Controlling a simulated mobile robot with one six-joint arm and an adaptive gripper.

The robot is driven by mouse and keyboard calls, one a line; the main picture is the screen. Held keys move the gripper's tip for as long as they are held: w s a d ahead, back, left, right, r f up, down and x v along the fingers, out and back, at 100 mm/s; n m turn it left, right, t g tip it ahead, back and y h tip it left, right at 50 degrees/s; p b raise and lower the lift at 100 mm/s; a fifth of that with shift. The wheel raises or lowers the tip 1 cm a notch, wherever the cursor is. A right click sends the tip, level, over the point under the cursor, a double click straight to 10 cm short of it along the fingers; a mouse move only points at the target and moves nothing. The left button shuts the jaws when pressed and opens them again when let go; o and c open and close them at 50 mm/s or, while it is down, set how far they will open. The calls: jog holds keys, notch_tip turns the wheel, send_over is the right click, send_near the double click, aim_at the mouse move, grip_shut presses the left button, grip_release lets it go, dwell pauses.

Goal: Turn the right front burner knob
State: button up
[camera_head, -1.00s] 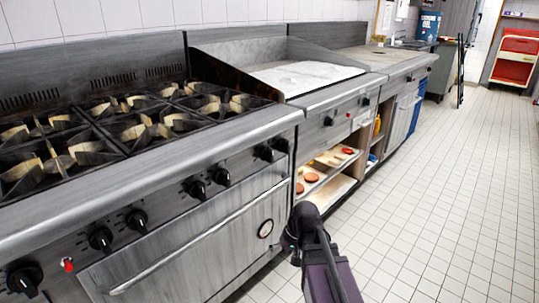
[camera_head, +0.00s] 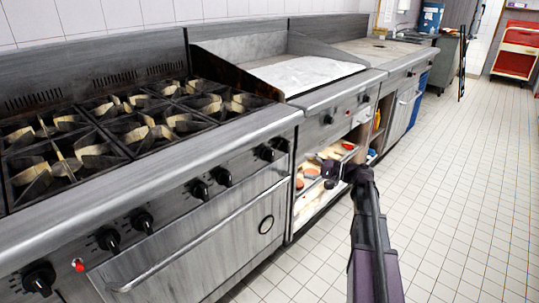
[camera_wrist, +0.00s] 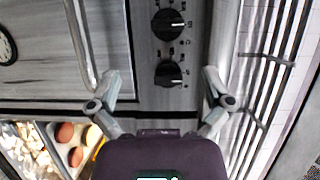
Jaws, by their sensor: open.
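The stove front carries a row of black knobs. The right-end pair (camera_head: 273,150) sits near the stove's right edge in the head view. In the wrist view two black knobs show, an upper one (camera_wrist: 168,25) and a lower one (camera_wrist: 170,73). My gripper (camera_wrist: 161,75) is open and empty, its fingers spread to either side of the lower knob in the picture; contact with it does not show. In the head view my gripper (camera_head: 332,172) is in front of the lit shelf, right of the right-end knobs. Which knob serves the right front burner is not marked.
Burner grates (camera_head: 70,160) cover the stove top. The oven door handle (camera_head: 200,240) runs below the knobs. A griddle (camera_head: 305,72) and a shelf with food (camera_head: 312,190) stand to the right. The tiled floor (camera_head: 455,200) is clear.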

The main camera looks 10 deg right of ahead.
aim_at(270, 162)
jog(key=shift+w+d+r, duration=0.15)
jog(key=shift+d+r, duration=0.2)
jog(key=shift+d, duration=0.05)
jog(key=shift+a, duration=0.1)
jog(key=x, duration=1.3)
jog(key=shift+w+a+r, duration=0.25)
jog(key=shift+a+r, duration=0.05)
jog(key=c, duration=1)
jog(key=shift+a, duration=0.2)
jog(key=shift+c, duration=0.2)
jog(key=shift+d, duration=0.15)
